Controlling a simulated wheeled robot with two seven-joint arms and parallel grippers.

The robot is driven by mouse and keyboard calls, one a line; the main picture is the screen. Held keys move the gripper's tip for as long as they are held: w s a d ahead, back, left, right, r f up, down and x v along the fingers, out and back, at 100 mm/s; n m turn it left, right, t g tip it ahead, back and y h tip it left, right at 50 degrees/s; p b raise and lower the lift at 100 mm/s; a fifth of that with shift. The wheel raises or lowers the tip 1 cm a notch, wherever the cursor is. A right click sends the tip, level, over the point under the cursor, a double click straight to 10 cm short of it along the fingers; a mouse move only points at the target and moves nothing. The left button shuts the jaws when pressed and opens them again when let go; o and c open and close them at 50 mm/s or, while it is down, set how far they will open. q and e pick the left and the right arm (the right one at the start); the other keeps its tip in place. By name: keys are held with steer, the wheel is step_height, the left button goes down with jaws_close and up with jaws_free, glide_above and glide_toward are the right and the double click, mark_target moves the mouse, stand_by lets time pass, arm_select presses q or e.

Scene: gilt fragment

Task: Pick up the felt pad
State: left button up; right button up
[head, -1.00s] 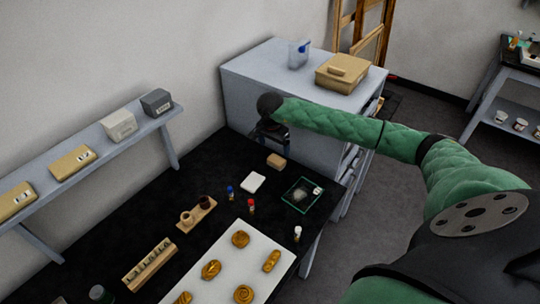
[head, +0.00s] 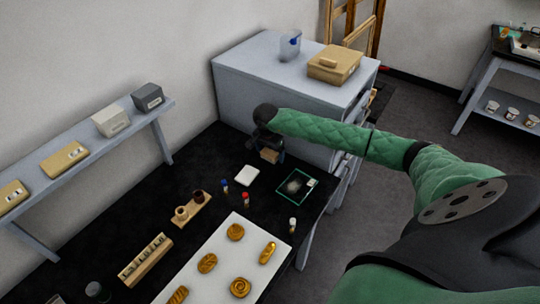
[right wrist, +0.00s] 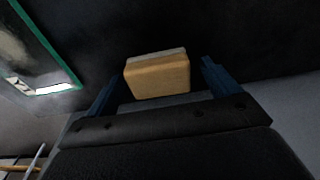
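A small tan block with a greyish layer on one face, apparently the felt pad (head: 269,156), lies on the black table near the grey cabinet. It also shows in the right wrist view (right wrist: 157,78). My right gripper (right wrist: 161,72) is open, with its blue fingers on either side of the block and a gap at each side. In the head view my right gripper (head: 268,146) is just above and behind the block and partly covers it. My left gripper is not in view.
A green-edged glass tray (head: 297,187) and a white square (head: 247,175) lie near the block. Small bottles (head: 245,199) and a white board (head: 222,262) with gilt pieces are nearer. The grey cabinet (head: 290,85) stands close behind the gripper.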

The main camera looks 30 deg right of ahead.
mark_target(270, 152)
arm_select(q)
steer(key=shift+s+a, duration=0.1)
arm_select(e)
steer(key=c, duration=0.9)
steer(key=shift+r, duration=0.15)
steer(key=shift+c, duration=0.2)
steer(key=shift+r, duration=0.3)
step_height(270, 152, up, 8)
steer(key=shift+p, duration=0.6)
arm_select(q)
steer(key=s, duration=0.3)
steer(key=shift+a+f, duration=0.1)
arm_select(e)
steer(key=shift+r, duration=0.6)
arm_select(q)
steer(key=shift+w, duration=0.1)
